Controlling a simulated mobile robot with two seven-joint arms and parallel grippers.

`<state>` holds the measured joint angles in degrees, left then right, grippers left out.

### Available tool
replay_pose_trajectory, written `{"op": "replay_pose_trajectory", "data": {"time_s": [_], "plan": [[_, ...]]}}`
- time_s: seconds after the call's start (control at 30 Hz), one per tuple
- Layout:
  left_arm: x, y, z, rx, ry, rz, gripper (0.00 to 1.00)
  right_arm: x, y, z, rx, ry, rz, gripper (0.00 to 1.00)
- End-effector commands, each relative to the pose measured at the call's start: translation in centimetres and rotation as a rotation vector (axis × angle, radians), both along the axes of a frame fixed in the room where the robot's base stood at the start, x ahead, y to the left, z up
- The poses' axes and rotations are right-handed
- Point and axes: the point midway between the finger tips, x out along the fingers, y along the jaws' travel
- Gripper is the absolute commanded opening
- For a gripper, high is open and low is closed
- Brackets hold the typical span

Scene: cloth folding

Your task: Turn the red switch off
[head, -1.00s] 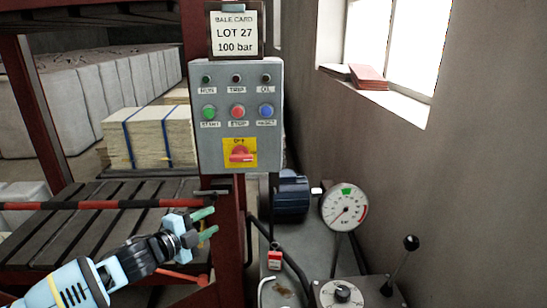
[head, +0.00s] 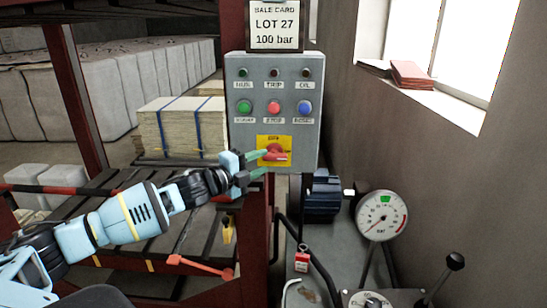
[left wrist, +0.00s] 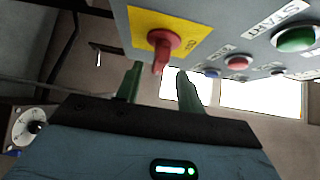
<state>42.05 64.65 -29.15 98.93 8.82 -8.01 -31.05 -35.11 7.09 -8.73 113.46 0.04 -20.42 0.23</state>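The red switch (head: 276,154) is a rotary knob on a yellow plate (head: 287,141), low on a grey control box (head: 300,125). In the head view its handle lies about level, with small lettering above it on the plate. My left gripper (head: 262,164) is just left of the handle, its green fingertips apart and pointing at it. In the left wrist view the red switch (left wrist: 160,48) shows beyond the open fingers (left wrist: 161,80), with its handle lined up with the gap between them. I cannot tell whether they touch. My right gripper is out of view.
Green (head: 244,107), red (head: 273,108) and blue (head: 304,108) buttons sit above the plate. A pressure gauge (head: 382,215), blue motor (head: 322,197) and black-knobbed lever (head: 455,261) stand lower right. A red-and-black bar (head: 40,189) crosses at left.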

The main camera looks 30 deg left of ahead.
Motion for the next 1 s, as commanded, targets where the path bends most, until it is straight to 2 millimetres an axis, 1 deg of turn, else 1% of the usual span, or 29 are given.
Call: {"op": "replay_pose_trajectory", "data": {"time_s": [0.03,0.3,0.5,0.67,0.93,0.97,1.0], "plan": [[0.5,-0.2,0.3,0.0,-0.005,-0.001,0.38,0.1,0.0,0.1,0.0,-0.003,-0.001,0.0],[3.3,-0.8,0.3,-0.002,-0.004,0.0,0.38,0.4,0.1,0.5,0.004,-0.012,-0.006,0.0],[4.8,-1.2,0.1,-0.003,-0.002,-0.001,0.38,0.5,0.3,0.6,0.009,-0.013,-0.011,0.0],[5.3,-1.3,0.1,0.0,-0.001,-0.001,0.38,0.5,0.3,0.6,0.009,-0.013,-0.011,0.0],[5.3,-1.3,0.0,0.0,0.0,-0.001,0.38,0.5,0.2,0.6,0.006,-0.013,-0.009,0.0],[5.3,-1.3,0.0,0.0,0.0,-0.001,0.36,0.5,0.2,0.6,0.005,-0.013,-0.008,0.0],[5.3,-1.3,0.0,0.0,0.0,-0.001,0.3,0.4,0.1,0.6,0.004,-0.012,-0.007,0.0]]}}
